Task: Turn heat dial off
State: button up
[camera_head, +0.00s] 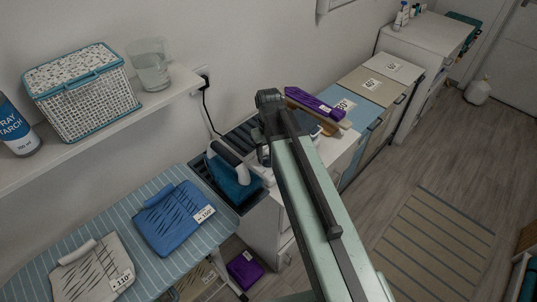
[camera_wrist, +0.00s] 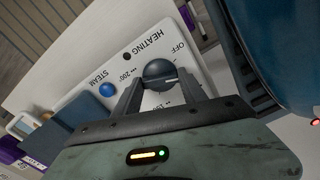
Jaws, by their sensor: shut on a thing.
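The dark round heat dial (camera_wrist: 160,74) sits on a white control panel (camera_wrist: 75,70) in the wrist view. The panel is marked HEATING, OFF, STEAM and temperatures. My gripper (camera_wrist: 159,84) has its two dark fingers on either side of the dial and is shut on it. A short pale line shows on the dial's face; it points toward the right of the picture, below the OFF mark. In the head view, my gripper (camera_head: 265,158) is beside the blue and white iron (camera_head: 232,172), partly hidden by my arm. The dial cannot be made out there.
A blue steam button (camera_wrist: 106,90) is left of the dial. The iron's dark blue body (camera_wrist: 270,50) is close on the right. The ironing board (camera_head: 105,235) holds folded blue (camera_head: 170,218) and beige cloths (camera_head: 92,272). A shelf (camera_head: 100,120) is above it.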

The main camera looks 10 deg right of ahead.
jog(key=n, duration=0.6)
jog(key=shift+n, duration=0.4)
dwell(0.4)
jog(key=o, duration=1.4)
jog(key=shift+c, duration=0.2)
notch_tip(320, 180, up, 8)
jog(key=p, duration=0.8)
jog(key=shift+f, duration=0.15)
